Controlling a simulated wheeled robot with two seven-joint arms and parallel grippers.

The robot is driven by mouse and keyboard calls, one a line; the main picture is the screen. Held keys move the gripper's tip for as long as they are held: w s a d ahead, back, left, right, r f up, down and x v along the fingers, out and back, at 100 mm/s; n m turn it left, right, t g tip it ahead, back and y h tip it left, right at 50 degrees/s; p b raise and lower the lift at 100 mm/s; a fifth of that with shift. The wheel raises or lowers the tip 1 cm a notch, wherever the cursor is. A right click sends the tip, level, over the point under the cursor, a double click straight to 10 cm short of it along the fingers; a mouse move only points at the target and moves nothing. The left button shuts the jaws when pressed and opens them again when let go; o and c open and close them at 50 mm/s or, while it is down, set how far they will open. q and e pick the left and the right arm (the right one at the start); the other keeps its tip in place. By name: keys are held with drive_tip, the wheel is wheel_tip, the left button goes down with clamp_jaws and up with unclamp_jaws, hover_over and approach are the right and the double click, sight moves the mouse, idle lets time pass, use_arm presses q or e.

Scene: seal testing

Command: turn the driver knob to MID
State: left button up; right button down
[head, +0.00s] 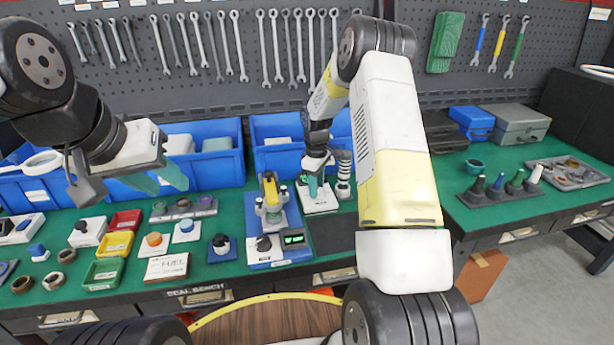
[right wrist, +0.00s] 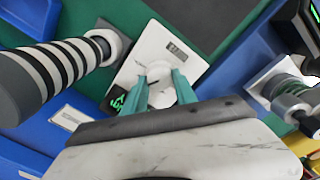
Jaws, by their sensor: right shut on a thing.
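A white panel (head: 318,206) stands on the green bench, and it also shows in the right wrist view (right wrist: 150,45). It has a small label plate and a lit green display (right wrist: 118,102). A pale round knob (right wrist: 160,88) on the panel sits between the teal fingers of my right gripper (right wrist: 161,90). The right gripper also shows in the head view (head: 314,187), shut on the knob. The knob's pointer and scale are hidden or too small to read. My left gripper (head: 157,179) hangs above the bench at left, its teal fingers apart and empty.
A striped cylinder (head: 343,178) stands close to the right gripper, and also shows in the wrist view (right wrist: 55,75). A blue fixture (head: 258,225) with a black knob and display stands left of the panel. Blue bins (head: 215,168) line the back. Small trays and parts fill the left bench.

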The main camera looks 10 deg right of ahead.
drive_tip(key=shift+w+m, duration=0.1)
drive_tip(key=shift+m, duration=0.9)
drive_tip(key=c, duration=1)
unclamp_jaws()
drive_tip(key=shift+a+r, duration=0.15)
drive_tip(key=shift+r, duration=3.75)
